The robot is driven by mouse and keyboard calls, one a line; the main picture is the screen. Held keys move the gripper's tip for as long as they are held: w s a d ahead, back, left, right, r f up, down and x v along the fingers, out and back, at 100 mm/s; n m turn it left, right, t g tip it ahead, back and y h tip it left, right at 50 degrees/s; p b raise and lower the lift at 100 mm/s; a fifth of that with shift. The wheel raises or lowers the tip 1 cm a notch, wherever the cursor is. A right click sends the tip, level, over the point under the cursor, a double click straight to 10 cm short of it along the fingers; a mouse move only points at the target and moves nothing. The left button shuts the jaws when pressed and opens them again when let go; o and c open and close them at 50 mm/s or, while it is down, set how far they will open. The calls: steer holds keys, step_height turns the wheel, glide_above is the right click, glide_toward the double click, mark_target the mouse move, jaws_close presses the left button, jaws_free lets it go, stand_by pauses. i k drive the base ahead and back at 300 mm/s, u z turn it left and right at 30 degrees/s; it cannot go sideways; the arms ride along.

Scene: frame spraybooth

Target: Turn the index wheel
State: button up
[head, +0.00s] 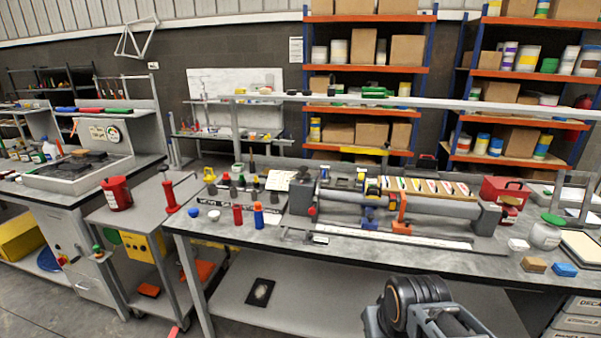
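A long grey fixture with a cylindrical bar (400,205) lies along the back of the workbench (290,258). A dark block stands at the fixture's left end (301,192), with a small red knob (313,211) low on its front. Blue (369,217) and orange (401,222) clamps sit along the bar. I cannot single out an index wheel with certainty; it may be part of this fixture. My folded arm shows at the bottom, in front of the bench and apart from the fixture. I cannot make out my gripper's fingers.
Red (238,215) and blue (258,215) bottles stand at the bench's left front. A steel rule (400,236) lies before the fixture. A trolley with a red bucket (117,193) stands left. Tan (534,265) and blue (564,270) blocks lie right. The front middle of the bench is clear.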

mark_target(303, 175)
steer(key=u, duration=0.45)
steer(key=i, duration=0.55)
steer(key=u, duration=0.25)
